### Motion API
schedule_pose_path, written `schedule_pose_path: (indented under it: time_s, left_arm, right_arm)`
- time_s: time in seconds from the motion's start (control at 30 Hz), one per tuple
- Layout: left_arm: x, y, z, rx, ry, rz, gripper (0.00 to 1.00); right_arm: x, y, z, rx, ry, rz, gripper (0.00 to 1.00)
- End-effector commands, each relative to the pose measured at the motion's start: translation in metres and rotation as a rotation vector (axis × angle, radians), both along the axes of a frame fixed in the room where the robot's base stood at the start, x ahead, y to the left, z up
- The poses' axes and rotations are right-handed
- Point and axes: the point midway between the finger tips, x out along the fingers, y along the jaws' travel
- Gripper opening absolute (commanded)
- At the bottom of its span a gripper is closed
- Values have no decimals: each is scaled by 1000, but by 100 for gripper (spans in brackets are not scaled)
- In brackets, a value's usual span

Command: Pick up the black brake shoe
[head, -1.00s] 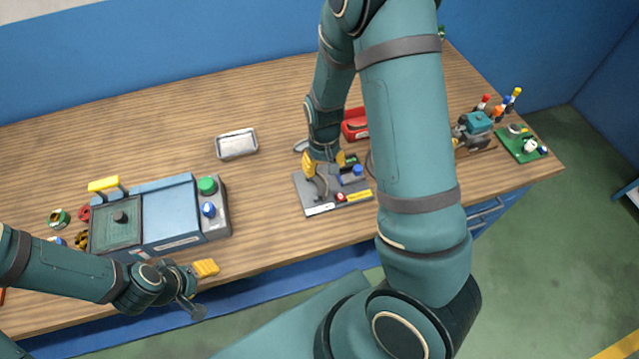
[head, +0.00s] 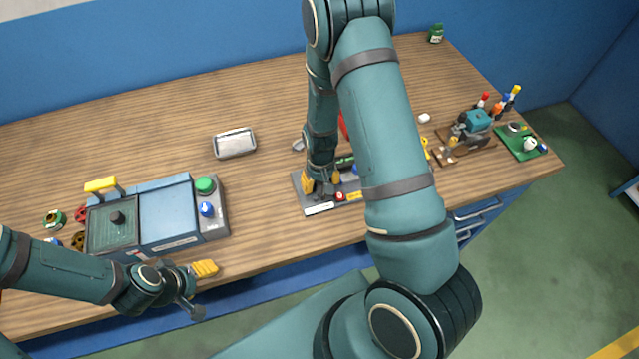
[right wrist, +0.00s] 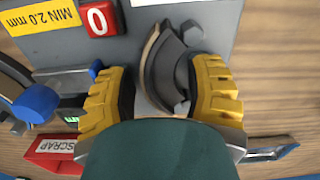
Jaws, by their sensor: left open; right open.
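The black brake shoe (right wrist: 163,68) is a curved dark piece on the grey gauge plate (right wrist: 140,30) in the right wrist view. My right gripper (right wrist: 163,95) is open, with its yellow fingers on either side of the shoe; I cannot tell whether they touch it. In the head view my right gripper (head: 320,184) is low over the left part of the gauge plate (head: 318,207), and the shoe is mostly hidden there. My left gripper (head: 200,285) is open and empty by the table's front edge, in front of the blue machine (head: 168,212).
The plate carries a "MIN 2.0 mm" label (right wrist: 40,17), a red "0" block (right wrist: 97,18) and a blue knob (right wrist: 36,103). A red scrap bin (right wrist: 50,150) is close by. A metal tray (head: 235,143) sits on clear table behind.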

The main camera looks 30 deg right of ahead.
Motion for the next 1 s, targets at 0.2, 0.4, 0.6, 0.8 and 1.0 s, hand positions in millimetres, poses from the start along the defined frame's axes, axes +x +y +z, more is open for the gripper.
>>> schedule_pose_path:
  time_s: [0.2,0.4,0.6,0.8,1.0]
  left_arm:
    - [0,0,0,0,0,0,58]
    - [0,0,0,0,0,0,58]
    - [0,0,0,0,0,0,58]
    - [0,0,2,0,0,0,58]
    - [0,0,7,-1,0,0,58]
  right_arm:
    - [0,0,0,0,0,0,0]
    - [0,1,0,0,1,1,0]
    - [0,1,1,1,1,1,0]
    - [1,2,21,2,-2,3,0]
    - [1,1,61,1,-4,4,0]
